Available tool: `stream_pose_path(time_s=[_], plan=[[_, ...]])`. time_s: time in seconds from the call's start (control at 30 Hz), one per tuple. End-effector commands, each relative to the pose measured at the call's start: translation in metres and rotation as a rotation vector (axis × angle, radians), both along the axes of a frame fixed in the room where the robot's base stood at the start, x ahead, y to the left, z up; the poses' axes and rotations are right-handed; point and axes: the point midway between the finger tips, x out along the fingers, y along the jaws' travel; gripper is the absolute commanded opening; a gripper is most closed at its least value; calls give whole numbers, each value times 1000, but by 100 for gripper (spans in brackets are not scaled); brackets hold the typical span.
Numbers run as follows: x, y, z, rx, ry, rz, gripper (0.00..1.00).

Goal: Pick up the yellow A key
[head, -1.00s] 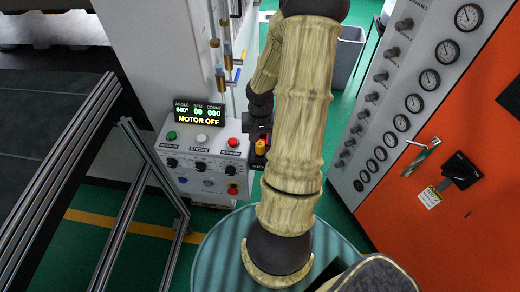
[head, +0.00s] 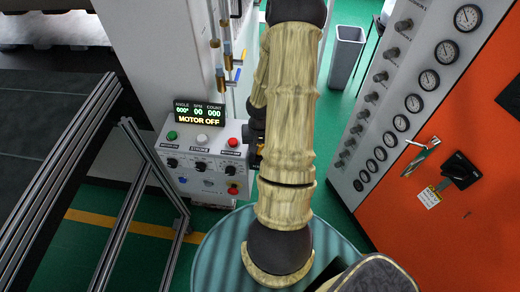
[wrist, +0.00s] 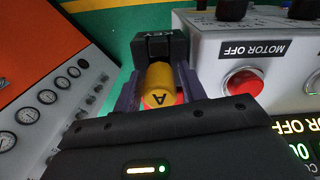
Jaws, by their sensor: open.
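The yellow A key (wrist: 160,88) shows in the wrist view as a yellow cylinder with a black A on its end. It sits in a black holder (wrist: 160,45) marked KEY, beside the control box. My gripper (wrist: 158,80) is open, with one finger on each side of the key. I cannot tell whether either finger touches it. In the head view my arm hides the key and my gripper.
The control box (head: 205,160) with buttons and knobs stands right beside the holder; its red button (wrist: 244,82) is near my gripper. A grey gauge panel (head: 400,110) and an orange cabinet (head: 450,200) stand on the right. A grey bin (head: 346,55) stands behind.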

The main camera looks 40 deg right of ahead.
Motion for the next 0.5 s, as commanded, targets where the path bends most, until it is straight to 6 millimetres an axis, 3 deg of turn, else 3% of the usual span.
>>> stream_pose_path(time_s=[0.33, 0.5], plan=[[0, 0, 0, 0, 0, 0, 41], [0, 0, 0, 0, 0, 0, 10]])
